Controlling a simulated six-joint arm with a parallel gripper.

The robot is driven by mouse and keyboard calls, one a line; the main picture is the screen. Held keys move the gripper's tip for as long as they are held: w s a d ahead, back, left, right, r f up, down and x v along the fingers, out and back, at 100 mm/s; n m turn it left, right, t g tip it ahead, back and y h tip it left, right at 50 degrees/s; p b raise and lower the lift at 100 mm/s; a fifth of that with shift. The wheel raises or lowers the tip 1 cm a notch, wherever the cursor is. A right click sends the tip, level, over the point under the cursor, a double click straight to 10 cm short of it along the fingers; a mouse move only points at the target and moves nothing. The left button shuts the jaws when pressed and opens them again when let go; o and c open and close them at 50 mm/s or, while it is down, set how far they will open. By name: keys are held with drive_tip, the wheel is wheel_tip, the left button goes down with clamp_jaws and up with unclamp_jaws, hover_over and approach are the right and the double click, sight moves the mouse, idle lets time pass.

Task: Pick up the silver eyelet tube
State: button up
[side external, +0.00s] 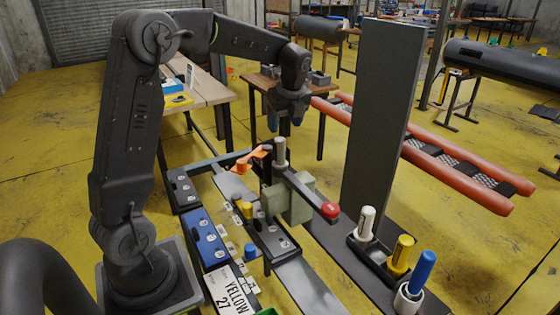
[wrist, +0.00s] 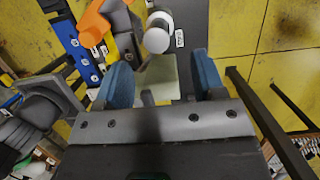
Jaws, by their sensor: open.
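A silver-grey tube (side external: 280,150) stands upright on the press-like fixture, beside the orange lever (side external: 252,158). Its round pale end shows in the wrist view (wrist: 158,32), just beyond my fingertips. A second pale, whitish tube (side external: 366,222) stands in the dark rack at the right; I cannot tell for certain which of the two is the silver eyelet tube. My gripper (side external: 285,116) points down above the fixture. In the wrist view its blue fingers (wrist: 162,72) are wide apart, with nothing held between them. The grey tube's lower end is hidden by the fixture.
The rack (side external: 376,262) also holds a yellow tube (side external: 402,254) and a blue tube (side external: 422,270). A tall dark panel (side external: 382,130) stands behind it. A red knob (side external: 330,210) juts from the fixture's front.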

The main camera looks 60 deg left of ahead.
sight(280, 139)
drive_tip(key=x, duration=0.8)
drive_tip(key=shift+s+f, duration=0.2)
drive_tip(key=shift+s, duration=0.05)
drive_tip(key=shift+c, duration=0.3)
drive_tip(key=c, duration=1)
drive_tip(key=shift+r, duration=0.1)
